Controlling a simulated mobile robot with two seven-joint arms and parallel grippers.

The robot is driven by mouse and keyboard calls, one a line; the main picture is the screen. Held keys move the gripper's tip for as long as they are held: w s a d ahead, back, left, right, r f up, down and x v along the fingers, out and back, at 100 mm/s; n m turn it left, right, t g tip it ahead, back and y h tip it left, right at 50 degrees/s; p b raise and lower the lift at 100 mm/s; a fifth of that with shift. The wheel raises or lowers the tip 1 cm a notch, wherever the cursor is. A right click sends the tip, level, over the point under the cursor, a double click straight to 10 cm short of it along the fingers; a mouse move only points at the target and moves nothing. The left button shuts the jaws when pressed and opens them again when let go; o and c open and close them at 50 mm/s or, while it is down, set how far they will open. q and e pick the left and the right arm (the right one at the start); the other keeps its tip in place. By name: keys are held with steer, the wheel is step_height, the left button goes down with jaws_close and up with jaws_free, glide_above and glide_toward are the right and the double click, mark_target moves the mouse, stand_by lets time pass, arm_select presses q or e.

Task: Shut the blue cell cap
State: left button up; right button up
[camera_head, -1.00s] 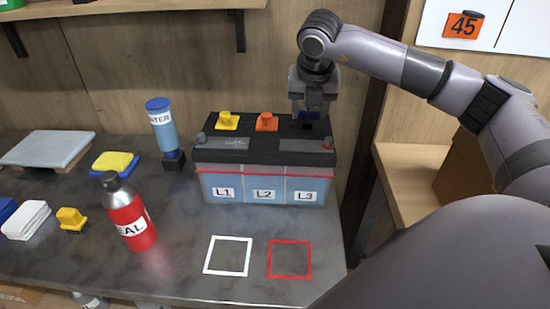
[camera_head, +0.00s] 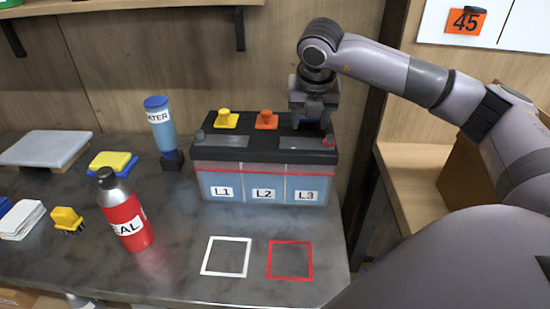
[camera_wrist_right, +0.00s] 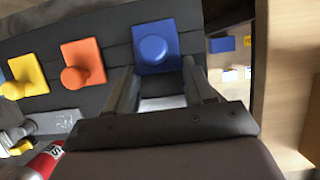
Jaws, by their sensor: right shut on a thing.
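The battery (camera_head: 264,146) has a black top and a blue see-through body with cells marked L1, L2 and L3. The blue cell cap (camera_wrist_right: 156,47), a square plate with a round knob, shows at the L3 end in the right wrist view. In the head view it is hidden by my right gripper (camera_head: 311,122). I cannot tell whether the cap is fully seated. My left gripper is out of view.
Yellow (camera_head: 227,119) and orange (camera_head: 266,120) caps sit on the battery top beside the blue one. A blue WATER bottle (camera_head: 160,125) and a red bottle (camera_head: 127,219) stand to the left. White (camera_head: 227,256) and red (camera_head: 290,260) square outlines mark clear bench in front.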

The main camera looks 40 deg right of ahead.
steer(key=shift+o, duration=0.6)
steer(key=shift+r+p, duration=0.6)
steer(key=shift+r, duration=0.2)
step_height(320, 180, up, 6)
steer(key=p, duration=0.4)
steer(key=shift+r, duration=0.25)
steer(key=shift+f, duration=0.1)
